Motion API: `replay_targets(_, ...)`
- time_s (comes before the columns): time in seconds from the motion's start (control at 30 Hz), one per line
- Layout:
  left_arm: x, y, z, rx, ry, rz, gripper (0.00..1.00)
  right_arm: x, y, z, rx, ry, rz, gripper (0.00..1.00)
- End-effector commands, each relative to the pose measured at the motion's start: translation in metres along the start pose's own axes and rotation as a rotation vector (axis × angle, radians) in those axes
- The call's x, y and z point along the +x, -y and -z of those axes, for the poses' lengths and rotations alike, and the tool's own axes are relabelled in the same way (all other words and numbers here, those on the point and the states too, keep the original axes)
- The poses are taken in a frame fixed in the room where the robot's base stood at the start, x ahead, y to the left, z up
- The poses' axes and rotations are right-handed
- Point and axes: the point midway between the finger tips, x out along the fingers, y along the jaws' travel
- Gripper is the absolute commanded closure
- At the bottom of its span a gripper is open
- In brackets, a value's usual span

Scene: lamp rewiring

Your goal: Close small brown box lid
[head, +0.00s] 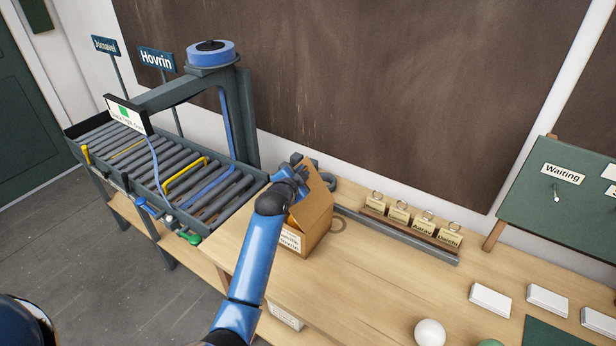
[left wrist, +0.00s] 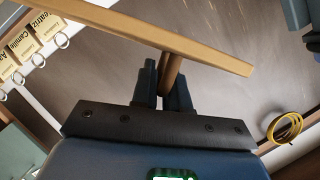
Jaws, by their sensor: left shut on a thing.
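The small brown box (head: 318,232) stands on the wooden bench near the end of the roller conveyor, with a white label on its front. Its brown lid (head: 316,188) is raised and tilted, with the arm partly in front of it. My left gripper (head: 297,172) is at the lid's upper part. In the left wrist view, the fingers (left wrist: 163,88) are shut on a small brown peg or tab (left wrist: 171,68) joined to a flat brown board, the lid (left wrist: 140,32). The box's inside is hidden behind my arm. My right gripper is not in view.
The roller conveyor (head: 165,172) with a dark frame and a blue-topped post stands at left. A rail with several name tags (head: 411,221) runs along the bench's back. White blocks (head: 490,299) and a white ball (head: 430,333) lie at right. The bench between is clear.

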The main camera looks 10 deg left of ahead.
Motion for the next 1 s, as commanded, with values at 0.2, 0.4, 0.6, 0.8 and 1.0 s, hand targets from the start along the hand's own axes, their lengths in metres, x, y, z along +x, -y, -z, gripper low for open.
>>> replay_targets(0.2,0.014,0.009,-0.034,-0.192,0.0,-0.074,1.0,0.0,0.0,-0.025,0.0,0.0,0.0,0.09)
replay_targets(0.4,0.026,0.011,-0.063,-0.368,-0.002,-0.147,1.0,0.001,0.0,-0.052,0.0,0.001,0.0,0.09)
replay_targets(0.6,0.037,0.008,-0.09,-0.539,-0.003,-0.22,1.0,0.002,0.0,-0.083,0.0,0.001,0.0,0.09)
replay_targets(0.8,0.046,0.002,-0.112,-0.687,-0.003,-0.282,1.0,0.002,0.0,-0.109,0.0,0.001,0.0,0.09)
replay_targets(1.0,0.052,-0.004,-0.125,-0.795,-0.005,-0.328,1.0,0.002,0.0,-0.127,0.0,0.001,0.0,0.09)
